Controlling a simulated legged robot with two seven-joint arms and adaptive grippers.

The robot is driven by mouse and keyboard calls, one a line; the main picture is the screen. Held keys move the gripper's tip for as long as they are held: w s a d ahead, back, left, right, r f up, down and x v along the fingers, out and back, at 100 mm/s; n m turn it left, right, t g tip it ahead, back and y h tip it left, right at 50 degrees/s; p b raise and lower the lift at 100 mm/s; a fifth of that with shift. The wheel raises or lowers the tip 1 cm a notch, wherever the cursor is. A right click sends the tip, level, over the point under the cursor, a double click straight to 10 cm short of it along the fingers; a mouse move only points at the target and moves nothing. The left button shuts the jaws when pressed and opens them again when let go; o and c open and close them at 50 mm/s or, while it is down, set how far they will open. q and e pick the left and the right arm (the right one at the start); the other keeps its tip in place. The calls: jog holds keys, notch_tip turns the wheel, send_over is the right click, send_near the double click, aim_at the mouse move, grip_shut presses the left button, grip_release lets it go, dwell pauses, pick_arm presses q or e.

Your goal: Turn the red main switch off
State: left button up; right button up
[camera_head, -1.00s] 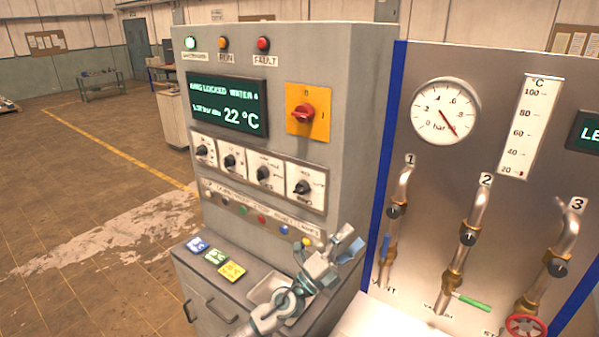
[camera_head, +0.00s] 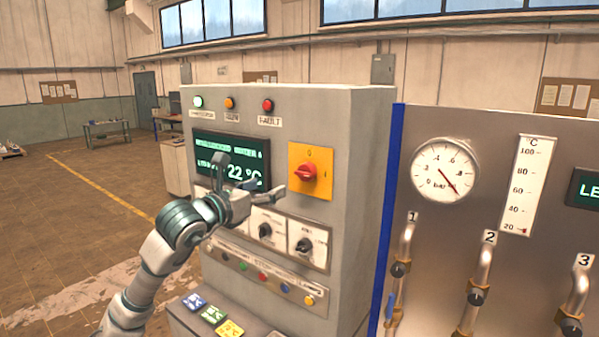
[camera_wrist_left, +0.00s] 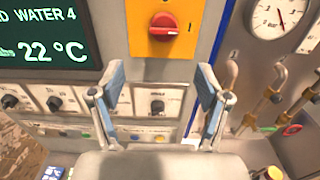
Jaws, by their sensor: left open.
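The red main switch (camera_head: 306,173) is a rotary knob on a yellow plate (camera_head: 322,154), on the upper right of the grey cabinet's front. A "0" stands above the knob and an "I" to its right. In the left wrist view the knob (camera_wrist_left: 164,24) is at the top middle, its handle lying roughly sideways, tilted a little. My left gripper (camera_head: 250,172) is in front of the display, left of the switch and apart from it. In the left wrist view its fingers (camera_wrist_left: 158,82) are spread and empty, below the switch. My right gripper is not in view.
The grey cabinet (camera_head: 345,235) also carries a green display (camera_head: 215,147), several black selector knobs (camera_head: 305,246), a row of small buttons and lamps on top. Right of it stands a metal panel with a pressure gauge (camera_head: 443,170), a thermometer and pipes with valves. Open floor lies left.

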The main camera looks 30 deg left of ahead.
aim_at(301, 173)
pick_arm(q)
jog(key=w+p, duration=0.1)
jog(key=w, duration=0.3)
jog(key=w+d+p, duration=0.1)
jog(key=w, duration=0.3)
jog(key=w+p, duration=0.2)
jog(key=w, duration=0.2)
jog(key=shift+w+d+r, duration=0.15)
jog(key=shift+w+d, duration=0.15)
jog(key=shift+d, duration=0.05)
jog(key=shift+w+a, duration=0.1)
jog(key=shift+w, duration=0.5)
jog(key=c, duration=1.2)
jog(key=shift+o, duration=0.2)
